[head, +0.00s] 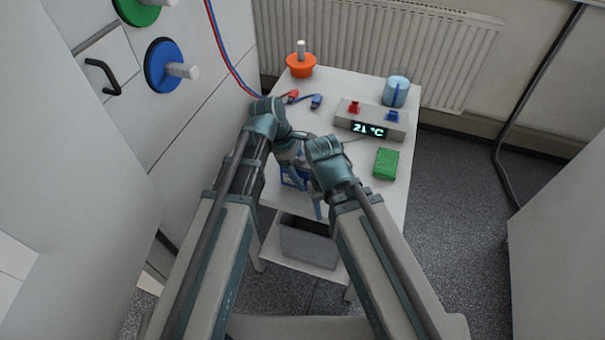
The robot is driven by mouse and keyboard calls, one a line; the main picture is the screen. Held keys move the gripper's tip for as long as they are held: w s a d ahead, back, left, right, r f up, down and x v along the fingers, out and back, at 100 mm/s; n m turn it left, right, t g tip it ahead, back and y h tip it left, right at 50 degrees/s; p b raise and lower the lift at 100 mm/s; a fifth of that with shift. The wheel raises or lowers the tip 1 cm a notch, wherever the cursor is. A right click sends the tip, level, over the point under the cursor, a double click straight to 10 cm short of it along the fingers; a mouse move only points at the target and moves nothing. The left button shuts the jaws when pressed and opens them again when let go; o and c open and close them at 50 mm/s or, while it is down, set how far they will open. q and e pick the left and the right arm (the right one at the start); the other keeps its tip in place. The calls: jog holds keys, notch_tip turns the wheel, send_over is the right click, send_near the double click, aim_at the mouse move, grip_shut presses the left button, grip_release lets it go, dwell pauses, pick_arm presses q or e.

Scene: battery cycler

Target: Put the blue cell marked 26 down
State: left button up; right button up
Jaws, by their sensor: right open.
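A blue cell (291,179) shows in the head view at the near left part of the white table, mostly covered by my grippers. Its marking cannot be read. My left gripper (297,166) points down right over the cell. Its fingertips are largely hidden, so I cannot tell whether it grips the cell or whether the cell touches the table. My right gripper (318,207) is open, pointing down at the table's front edge, just right of the cell. I see nothing between its fingers.
On the white table (395,210) stand a grey display unit (391,119) reading 21 °C, a green block (386,164), a glass of blue liquid (395,92), an orange holder (300,67), and red (292,96) and blue clips (316,101). A grey bin (306,244) sits on the lower shelf.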

pick_arm(q)
jog(key=shift+r, duration=0.1)
pick_arm(e)
jog(key=shift+r, duration=0.1)
pick_arm(q)
jog(key=p+v, duration=1)
jog(key=v, duration=0.1)
jog(key=shift+d, duration=0.15)
jog(key=shift+a+r+p, duration=0.3)
jog(key=shift+r+p, duration=0.3)
jog(key=shift+p, duration=0.15)
pick_arm(e)
notch_tip(320, 180, up, 11)
pick_arm(q)
jog(key=shift+f, duration=0.1)
pick_arm(e)
jog(key=shift+r, duration=0.1)
